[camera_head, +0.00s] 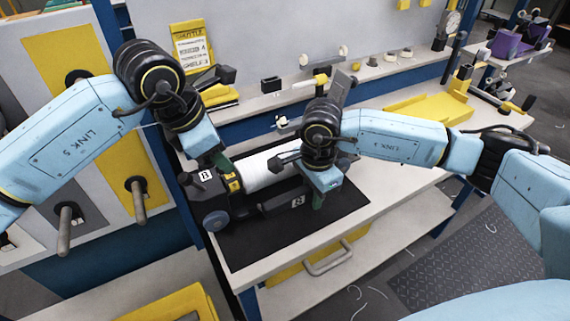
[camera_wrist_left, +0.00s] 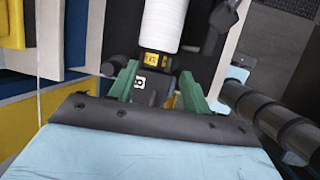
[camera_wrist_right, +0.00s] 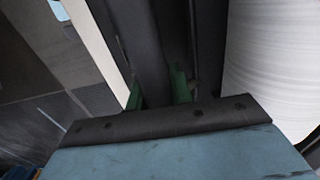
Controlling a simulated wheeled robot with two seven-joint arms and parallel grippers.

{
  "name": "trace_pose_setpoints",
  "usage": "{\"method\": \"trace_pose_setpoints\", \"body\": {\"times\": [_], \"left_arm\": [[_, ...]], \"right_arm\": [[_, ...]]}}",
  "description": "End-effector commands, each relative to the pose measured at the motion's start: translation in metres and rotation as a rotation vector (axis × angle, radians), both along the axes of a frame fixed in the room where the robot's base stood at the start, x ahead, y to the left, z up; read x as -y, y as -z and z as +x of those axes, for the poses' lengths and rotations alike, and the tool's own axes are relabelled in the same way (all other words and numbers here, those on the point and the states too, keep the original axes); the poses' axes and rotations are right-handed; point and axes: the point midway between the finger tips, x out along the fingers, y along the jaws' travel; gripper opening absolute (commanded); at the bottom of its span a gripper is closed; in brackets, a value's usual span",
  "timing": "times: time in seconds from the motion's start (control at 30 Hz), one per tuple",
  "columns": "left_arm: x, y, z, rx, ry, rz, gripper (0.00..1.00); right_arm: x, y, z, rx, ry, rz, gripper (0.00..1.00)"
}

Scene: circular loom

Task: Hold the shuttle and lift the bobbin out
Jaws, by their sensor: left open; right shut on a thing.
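The black shuttle (camera_head: 270,204) lies on a dark mat on the workbench. The white bobbin (camera_head: 262,171) sits in it, and its white winding also shows in the left wrist view (camera_wrist_left: 163,25) and the right wrist view (camera_wrist_right: 280,70). My left gripper (camera_head: 228,168) is open at the bobbin's left end; in the left wrist view its green fingers (camera_wrist_left: 156,88) stand either side of a dark end piece with a yellow band. My right gripper (camera_head: 318,198) is shut on the shuttle's dark near side rail (camera_wrist_right: 152,40), beside the bobbin. My right arm hides the bobbin's far end.
A yellow tray (camera_head: 432,108) stands on the bench at the right. A back shelf (camera_head: 255,103) carries small parts. A panel with handles (camera_head: 70,215) stands at the left. The bench's front edge and a drawer handle (camera_head: 328,262) lie nearest me.

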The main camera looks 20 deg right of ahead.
Motion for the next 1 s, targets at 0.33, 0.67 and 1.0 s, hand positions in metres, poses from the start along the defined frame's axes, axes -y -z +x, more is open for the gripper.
{"method": "trace_pose_setpoints", "body": {"times": [0.33, 0.67, 1.0], "left_arm": [[0.019, 0.023, 0.001, 0.054, 0.003, -0.027, 0.93], [0.037, 0.068, 0.012, 0.053, 0.003, -0.027, 0.93], [0.052, 0.105, 0.022, 0.054, 0.002, -0.027, 0.93]], "right_arm": [[0.001, 0.007, -0.004, -0.017, 0.0, -0.005, 0.0], [0.001, 0.007, -0.004, -0.017, 0.0, -0.004, 0.0], [0.0, 0.007, -0.004, -0.017, -0.001, -0.004, 0.0]]}}
